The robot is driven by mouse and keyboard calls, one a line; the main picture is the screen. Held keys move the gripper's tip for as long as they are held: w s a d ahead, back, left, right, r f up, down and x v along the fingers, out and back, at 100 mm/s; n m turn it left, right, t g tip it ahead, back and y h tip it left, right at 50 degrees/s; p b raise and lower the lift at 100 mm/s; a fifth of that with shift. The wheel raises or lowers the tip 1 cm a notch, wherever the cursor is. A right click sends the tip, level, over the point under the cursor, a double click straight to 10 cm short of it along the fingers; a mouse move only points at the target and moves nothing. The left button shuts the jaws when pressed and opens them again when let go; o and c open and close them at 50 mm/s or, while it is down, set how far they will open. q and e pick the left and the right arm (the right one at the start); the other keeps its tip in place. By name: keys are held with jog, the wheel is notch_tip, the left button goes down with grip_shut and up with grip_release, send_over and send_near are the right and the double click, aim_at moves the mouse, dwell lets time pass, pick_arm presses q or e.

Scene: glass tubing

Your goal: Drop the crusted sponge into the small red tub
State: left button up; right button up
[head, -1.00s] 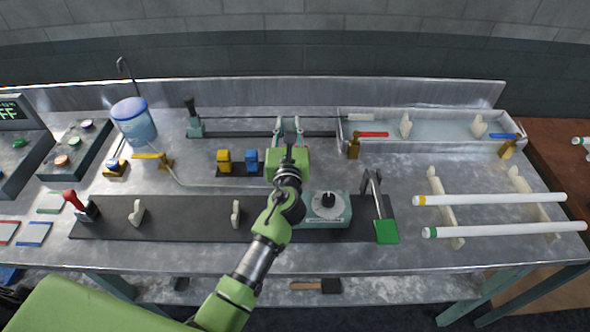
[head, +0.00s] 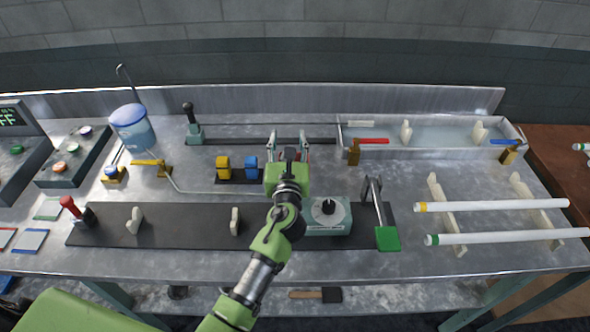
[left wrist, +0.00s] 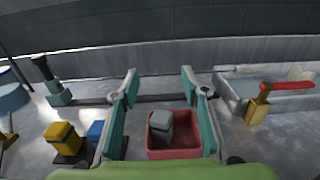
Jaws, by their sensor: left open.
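The small red tub (left wrist: 183,152) shows in the left wrist view, between and beyond my fingers. A grey block, which looks like the crusted sponge (left wrist: 160,122), stands inside the tub near its left side, with its top reaching about the back rim. Its underside is hidden, so I cannot tell whether it rests on the tub's floor. My left gripper (left wrist: 160,90) is open, with one teal finger on each side of the sponge and a gap to each. My right gripper is not in view.
A yellow block (head: 223,166) and a blue block (head: 251,167) stand left of my gripper. A dial box (head: 328,218) and a green-ended lever (head: 387,238) are to its right. A long metal trough (head: 430,150) lies at the back right. White tubes (head: 490,205) rest on supports at the right.

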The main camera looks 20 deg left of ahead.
pick_arm(q)
jog(key=v, duration=1)
jog(key=shift+s, duration=0.2)
jog(key=shift+r, duration=0.1)
